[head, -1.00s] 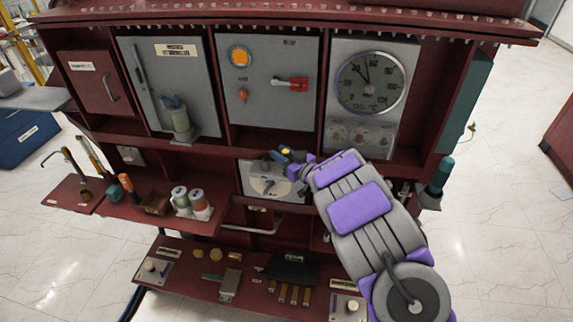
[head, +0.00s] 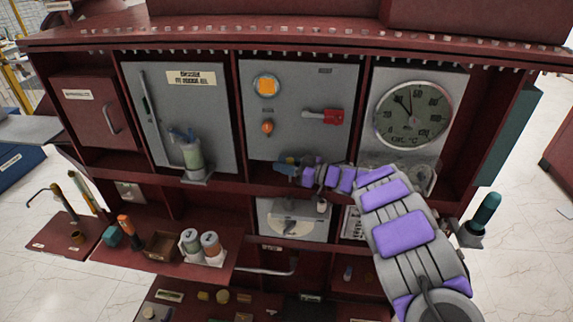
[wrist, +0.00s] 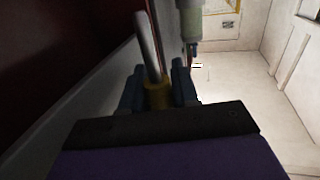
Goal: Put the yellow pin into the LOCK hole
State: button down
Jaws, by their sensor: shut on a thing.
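My gripper (head: 287,166) is shut on the yellow pin, in front of the lower edge of the grey panel with the red handle. In the wrist view, the pin's yellow collar (wrist: 157,97) sits between the two dark fingers of my gripper (wrist: 158,88), and its grey shaft (wrist: 150,45) points up and away, slightly tilted. The pin is too small to make out clearly in the head view. The grey panel (head: 330,75) carries an orange lamp (head: 266,86), an orange knob (head: 267,127) and a red handle (head: 325,116). I cannot pick out the LOCK hole; small labels are unreadable.
A gauge (head: 412,115) is at the right, partly above my arm. A bottle (head: 193,153) stands on a bracket at left and protrudes. A white plate (head: 293,222) with a pointer is below my gripper. Shelves with cans (head: 200,245) jut out lower left.

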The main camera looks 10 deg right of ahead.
jog(key=f, duration=0.3)
jog(key=f+b, duration=0.1)
jog(key=f, duration=0.1)
jog(key=shift+a+f, duration=0.2)
jog(key=shift+f, duration=0.2)
jog(key=shift+d, duration=0.25)
jog(key=shift+a, duration=0.3)
dwell(0.5)
jog(key=shift+d+p, duration=0.15)
jog(key=shift+p, duration=0.3)
dwell(0.9)
jog(key=shift+f+b, duration=0.55)
jog(key=shift+f, duration=0.75)
jog(key=c, duration=0.8)
grip_release()
jog(key=shift+s, duration=0.1)
